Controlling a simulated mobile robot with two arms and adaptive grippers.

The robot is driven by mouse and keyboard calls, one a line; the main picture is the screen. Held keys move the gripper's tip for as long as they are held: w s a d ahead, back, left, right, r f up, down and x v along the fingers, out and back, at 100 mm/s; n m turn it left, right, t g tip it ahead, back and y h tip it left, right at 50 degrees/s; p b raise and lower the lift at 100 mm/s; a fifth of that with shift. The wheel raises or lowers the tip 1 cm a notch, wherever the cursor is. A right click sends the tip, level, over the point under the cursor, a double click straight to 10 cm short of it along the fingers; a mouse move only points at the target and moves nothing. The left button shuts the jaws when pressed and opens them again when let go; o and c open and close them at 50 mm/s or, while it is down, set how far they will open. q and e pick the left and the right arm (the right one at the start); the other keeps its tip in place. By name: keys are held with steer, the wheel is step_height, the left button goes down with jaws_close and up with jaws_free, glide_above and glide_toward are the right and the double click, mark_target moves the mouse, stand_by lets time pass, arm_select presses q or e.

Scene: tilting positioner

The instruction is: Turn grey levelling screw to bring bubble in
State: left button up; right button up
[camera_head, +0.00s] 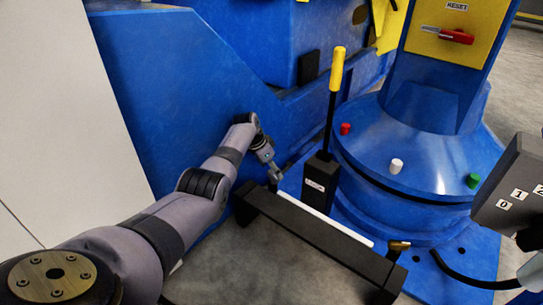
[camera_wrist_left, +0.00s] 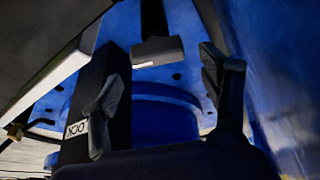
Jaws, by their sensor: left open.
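My left gripper (camera_head: 270,172) is low beside the blue machine body, left of the black lock box (camera_head: 320,185). In the left wrist view its two dark fingers stand wide apart and the gripper (camera_wrist_left: 165,105) is open. A dark block (camera_wrist_left: 158,50) shows beyond and between the fingers; I cannot tell what it is. The lock box (camera_wrist_left: 85,125) with its LOCK label is by the left finger. I cannot make out the grey levelling screw or the bubble in either view.
A black lever with a yellow handle (camera_head: 337,70) rises from the lock box. A black bar (camera_head: 310,240) with a white strip lies in front. Red (camera_head: 346,128), white (camera_head: 396,166) and green (camera_head: 474,181) knobs sit on the blue round base. A grey switch box (camera_head: 515,190) is at right.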

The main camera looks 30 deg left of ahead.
mark_target(271, 175)
arm_select(q)
step_height(271, 175, up, 8)
steer(key=shift+s+f, duration=0.1)
stand_by(0.7)
